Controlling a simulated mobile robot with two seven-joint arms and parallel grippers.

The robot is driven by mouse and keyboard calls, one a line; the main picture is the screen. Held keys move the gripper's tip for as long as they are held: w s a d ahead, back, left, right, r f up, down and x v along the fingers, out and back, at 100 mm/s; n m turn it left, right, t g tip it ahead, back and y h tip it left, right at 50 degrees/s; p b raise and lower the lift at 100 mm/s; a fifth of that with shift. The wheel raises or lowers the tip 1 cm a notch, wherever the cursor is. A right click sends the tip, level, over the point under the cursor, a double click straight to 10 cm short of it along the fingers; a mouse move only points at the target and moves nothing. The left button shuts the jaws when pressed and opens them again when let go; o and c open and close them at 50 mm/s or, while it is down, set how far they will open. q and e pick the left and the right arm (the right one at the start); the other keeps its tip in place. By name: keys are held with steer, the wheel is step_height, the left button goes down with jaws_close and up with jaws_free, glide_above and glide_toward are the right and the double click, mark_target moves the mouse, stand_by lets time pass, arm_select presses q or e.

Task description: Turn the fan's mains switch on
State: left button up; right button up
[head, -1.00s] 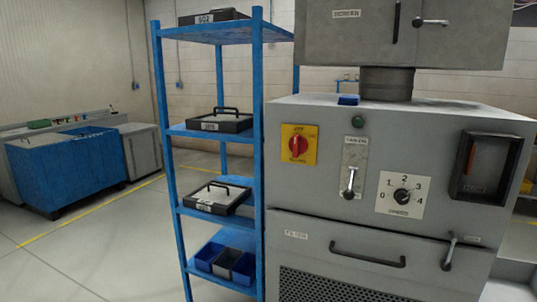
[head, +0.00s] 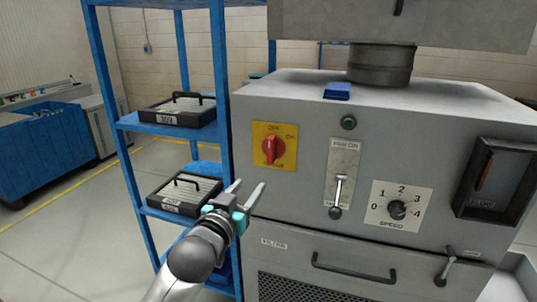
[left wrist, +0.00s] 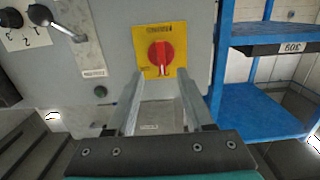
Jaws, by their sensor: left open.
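The mains switch is a red rotary knob (head: 269,150) on a yellow plate (head: 288,131) on the front of the grey cabinet. The plate seems to read OFF at the top and ON at the right. The knob's handle stands upright, towards OFF. My left gripper (head: 249,188) is open and empty, below and a little left of the knob, apart from it. In the left wrist view the picture is upside down; the red knob (left wrist: 161,54) shows just beyond and between my two fingertips (left wrist: 158,78). My right gripper is not in view.
A lever (head: 338,192) on a FAN ON plate, a speed dial (head: 397,210) and a drawer handle (head: 352,270) stick out at the right. A blue shelf rack (head: 221,60) with black-framed trays (head: 180,108) stands close at the left.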

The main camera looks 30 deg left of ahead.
mark_target(269, 150)
arm_select(q)
steer(key=shift+t, duration=0.3)
steer(key=x, duration=0.5)
steer(key=r+x, duration=0.1)
steer(key=x, duration=0.4)
steer(key=r+x, duration=0.1)
steer(key=x, duration=0.4)
steer(key=shift+a+r, duration=0.1)
steer(key=shift+r, duration=0.1)
jaws_close()
